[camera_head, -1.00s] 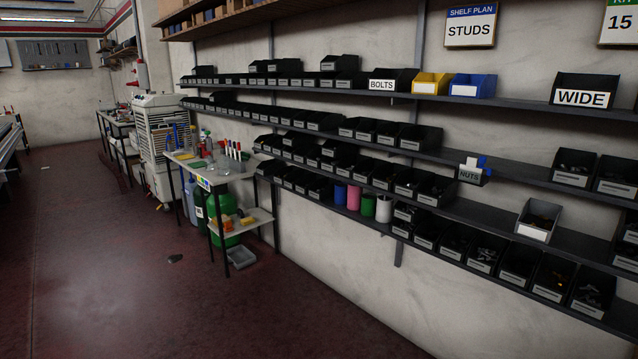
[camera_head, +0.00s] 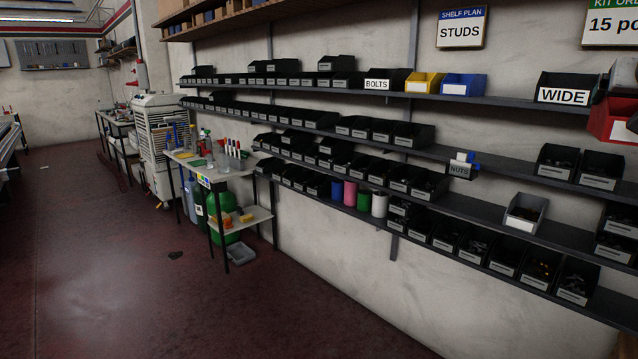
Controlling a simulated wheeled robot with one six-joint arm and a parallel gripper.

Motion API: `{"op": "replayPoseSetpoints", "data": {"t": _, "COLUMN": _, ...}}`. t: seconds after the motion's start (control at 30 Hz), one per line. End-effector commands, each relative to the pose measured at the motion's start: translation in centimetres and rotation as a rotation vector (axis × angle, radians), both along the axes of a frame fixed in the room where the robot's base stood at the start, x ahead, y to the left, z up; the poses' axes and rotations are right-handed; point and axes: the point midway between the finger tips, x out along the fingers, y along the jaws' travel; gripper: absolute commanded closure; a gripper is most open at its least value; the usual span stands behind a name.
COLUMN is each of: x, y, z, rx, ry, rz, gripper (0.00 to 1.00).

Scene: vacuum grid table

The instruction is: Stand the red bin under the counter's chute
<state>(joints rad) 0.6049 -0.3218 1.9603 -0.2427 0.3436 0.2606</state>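The red bin (camera_head: 608,120) shows at the right edge of the head view, cut off by the frame. It is in front of the wall shelves, beside the black bin labelled WIDE. A grey and dark part of my gripper (camera_head: 622,78) is right above and against it, also cut off. The gripper appears shut on the bin and holds it up; the fingertips are mostly hidden. No counter with a chute can be made out in this view.
Wall shelves (camera_head: 480,152) with many black bins run along the right, with a yellow bin (camera_head: 423,82) and a blue bin (camera_head: 463,85) on the upper one. A small side table (camera_head: 243,221) stands by the wall. The red-brown floor (camera_head: 110,270) at left is open.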

Motion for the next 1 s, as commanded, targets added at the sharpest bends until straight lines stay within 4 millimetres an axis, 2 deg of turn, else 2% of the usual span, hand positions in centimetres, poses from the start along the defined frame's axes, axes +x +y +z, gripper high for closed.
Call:
{"op": "replayPoseSetpoints", "data": {"t": 0.03, "x": 1.6, "y": 0.3, "z": -1.7, "rx": 0.006, "ry": 0.007, "rz": 0.027, "gripper": 0.34}}
{"op": "replayPoseSetpoints", "data": {"t": 0.07, "x": 2.4, "y": 0.6, "z": -2.5, "rx": 0.007, "ry": 0.006, "rz": 0.044, "gripper": 0.34}}
{"op": "replayPoseSetpoints", "data": {"t": 0.27, "x": 9.3, "y": 3.3, "z": -10.2, "rx": 0.016, "ry": 0.008, "rz": 0.177, "gripper": 0.34}}
{"op": "replayPoseSetpoints", "data": {"t": 0.5, "x": 15.5, "y": 8.6, "z": -20.2, "rx": 0.028, "ry": 0.002, "rz": 0.325, "gripper": 0.34}}
{"op": "replayPoseSetpoints", "data": {"t": 0.73, "x": 18.8, "y": 15.1, "z": -30.3, "rx": 0.038, "ry": -0.002, "rz": 0.452, "gripper": 0.34}}
{"op": "replayPoseSetpoints", "data": {"t": 0.87, "x": 19.2, "y": 19.2, "z": -36.0, "rx": 0.04, "ry": -0.004, "rz": 0.516, "gripper": 0.34}}
{"op": "replayPoseSetpoints", "data": {"t": 1.0, "x": 18.6, "y": 23.7, "z": -41.9, "rx": 0.035, "ry": -0.004, "rz": 0.583, "gripper": 0.34}}
